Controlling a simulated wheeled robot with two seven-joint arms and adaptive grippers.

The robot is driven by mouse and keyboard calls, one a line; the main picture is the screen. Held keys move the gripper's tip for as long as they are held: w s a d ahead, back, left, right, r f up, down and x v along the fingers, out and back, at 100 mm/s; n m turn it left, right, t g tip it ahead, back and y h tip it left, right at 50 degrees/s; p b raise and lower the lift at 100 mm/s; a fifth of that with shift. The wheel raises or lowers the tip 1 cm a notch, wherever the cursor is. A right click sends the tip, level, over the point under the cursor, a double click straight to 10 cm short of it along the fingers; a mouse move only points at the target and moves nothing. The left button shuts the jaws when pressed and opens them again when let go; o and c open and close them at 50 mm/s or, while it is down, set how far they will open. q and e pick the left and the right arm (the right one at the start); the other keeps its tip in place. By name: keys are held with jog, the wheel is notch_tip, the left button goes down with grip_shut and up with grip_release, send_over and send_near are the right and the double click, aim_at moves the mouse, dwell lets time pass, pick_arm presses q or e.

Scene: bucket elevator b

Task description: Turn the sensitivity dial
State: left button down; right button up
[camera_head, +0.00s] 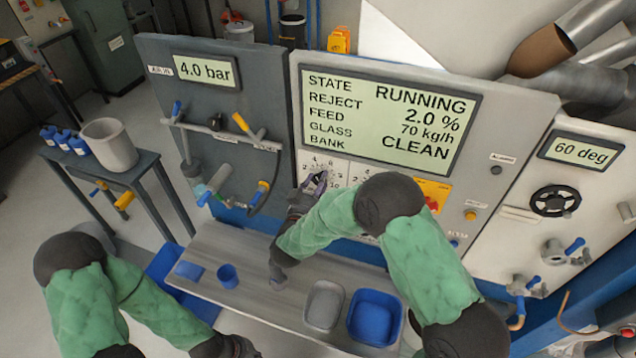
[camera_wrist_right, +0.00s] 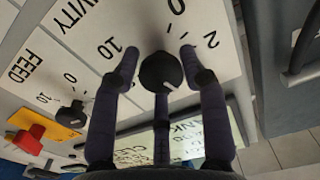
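The sensitivity dial (camera_wrist_right: 160,72) is a round black knob with a pale pointer mark, on a white panel numbered 0, 2 and 10. Part of its label, "VITY", shows at the upper left. My right gripper (camera_wrist_right: 159,56) has its fingers spread around the dial, one on each side and one below it in the picture. Small gaps seem to show beside the knob; contact is unclear. In the head view my right gripper (camera_head: 316,183) is at the dial panel and hides the dial. My left gripper (camera_head: 238,347) is low at the bottom edge, partly cut off.
A feed dial (camera_wrist_right: 76,111) and a red knob on a yellow plate (camera_wrist_right: 27,139) sit beside it. The display (camera_head: 385,115) above reads RUNNING, reject 2.0 %, CLEAN. A grey bench (camera_head: 235,262) below holds a blue cup (camera_head: 228,276) and trays (camera_head: 374,317).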

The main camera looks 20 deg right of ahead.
jog(key=c, duration=0.4)
jog(key=shift+f+n, duration=0.1)
jog(key=shift+n, duration=0.8)
jog(key=o, duration=1.1)
jog(key=shift+o, duration=0.2)
jog(key=v, duration=1.2)
